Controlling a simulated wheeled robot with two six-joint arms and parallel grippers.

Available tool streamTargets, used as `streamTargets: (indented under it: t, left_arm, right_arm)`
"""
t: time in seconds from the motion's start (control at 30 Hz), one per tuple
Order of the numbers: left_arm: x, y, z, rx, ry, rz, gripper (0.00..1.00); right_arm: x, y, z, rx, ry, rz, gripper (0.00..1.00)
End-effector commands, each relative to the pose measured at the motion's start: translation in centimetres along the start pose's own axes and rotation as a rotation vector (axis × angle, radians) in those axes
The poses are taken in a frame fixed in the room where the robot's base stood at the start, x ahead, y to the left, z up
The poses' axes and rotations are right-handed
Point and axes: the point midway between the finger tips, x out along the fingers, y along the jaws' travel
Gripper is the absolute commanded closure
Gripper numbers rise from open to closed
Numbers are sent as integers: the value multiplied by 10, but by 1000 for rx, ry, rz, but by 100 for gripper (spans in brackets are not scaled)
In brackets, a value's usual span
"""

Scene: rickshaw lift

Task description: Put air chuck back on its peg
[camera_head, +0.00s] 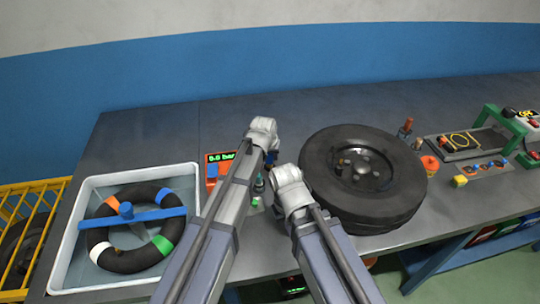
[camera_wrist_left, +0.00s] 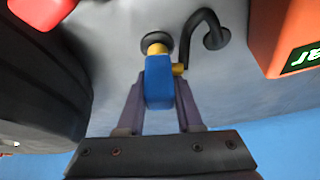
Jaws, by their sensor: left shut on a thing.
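My left gripper (camera_wrist_left: 160,86) is shut on the blue air chuck (camera_wrist_left: 159,92), with one finger on each side of it. The chuck has a brass tip that points at a round black disc on the grey tabletop; I cannot tell whether they touch. I cannot tell whether this rod is the peg. In the head view my left arm ends beside the pressure display (camera_head: 220,157), and its fingers are mostly hidden. My right arm shows, but its fingers are hidden.
A wheel with a black tyre (camera_head: 316,184) lies right of my arms; the tyre also fills the left of the wrist view (camera_wrist_left: 38,75). A white water tub (camera_head: 68,210) stands at left. A tool tray (camera_head: 482,146) is farther right. The back of the table is clear.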

Motion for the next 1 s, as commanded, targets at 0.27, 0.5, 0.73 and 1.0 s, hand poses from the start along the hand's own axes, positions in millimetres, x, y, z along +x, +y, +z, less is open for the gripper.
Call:
streamTargets:
  t: [0.27,0.5,0.73,1.0]
  left_arm:
    - [6,0,7,0,-7,0,100]
    - [5,0,8,0,-10,0,100]
    - [0,0,4,0,-14,0,100]
    - [-8,0,-2,0,-17,0,100]
  right_arm:
    - [8,-3,6,-1,-11,-10,100]
    - [7,-3,7,-2,-11,-10,100]
    - [1,-2,8,-2,-11,-10,100]
    - [-10,-1,7,-2,-10,-8,100]
